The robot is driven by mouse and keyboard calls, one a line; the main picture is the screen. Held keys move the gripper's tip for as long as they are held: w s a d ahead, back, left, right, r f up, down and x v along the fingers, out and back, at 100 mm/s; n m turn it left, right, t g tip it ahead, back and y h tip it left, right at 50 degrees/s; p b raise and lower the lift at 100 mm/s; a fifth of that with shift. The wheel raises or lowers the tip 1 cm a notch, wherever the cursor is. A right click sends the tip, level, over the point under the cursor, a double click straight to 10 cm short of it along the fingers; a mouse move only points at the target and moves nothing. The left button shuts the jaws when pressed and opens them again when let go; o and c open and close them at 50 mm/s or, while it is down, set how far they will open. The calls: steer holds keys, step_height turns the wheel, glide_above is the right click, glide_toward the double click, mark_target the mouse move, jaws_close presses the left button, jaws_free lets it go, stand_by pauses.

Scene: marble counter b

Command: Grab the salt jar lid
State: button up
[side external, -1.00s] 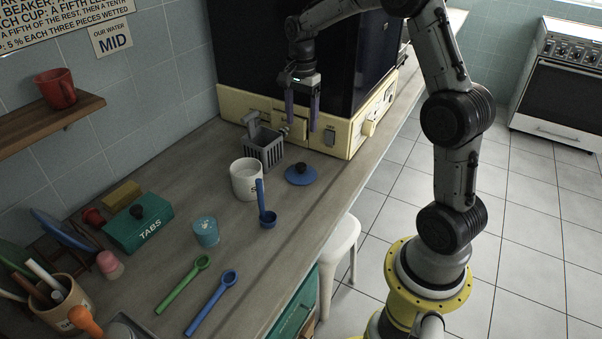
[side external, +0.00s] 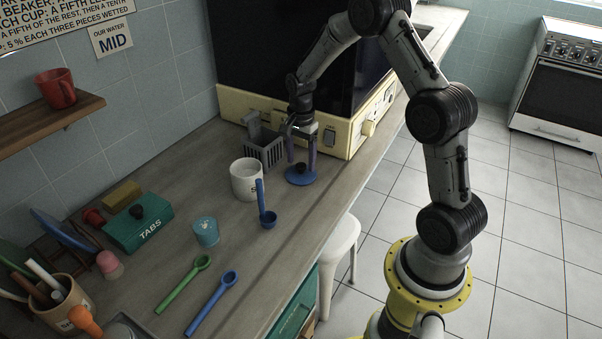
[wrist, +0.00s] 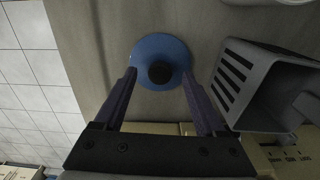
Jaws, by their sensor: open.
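The salt jar lid (side external: 301,177) is a blue disc with a dark round knob, lying on the counter to the right of the white salt jar (side external: 245,180). In the wrist view the lid (wrist: 148,54) lies just beyond and between my finger tips, its dark knob at its near side. My gripper (side external: 301,165) is low over the lid, pointing down, with its purple fingers apart on either side of the knob. Whether a finger touches the lid cannot be told.
A grey slotted basket (side external: 264,147) stands close to my gripper; it also shows at right in the wrist view (wrist: 262,88). The cream appliance base (side external: 345,135) is just behind. The counter edge lies to the right.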

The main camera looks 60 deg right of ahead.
steer(key=shift+f, duration=0.55)
steer(key=c, duration=1.1)
jaws_close()
steer(key=shift+r, duration=0.15)
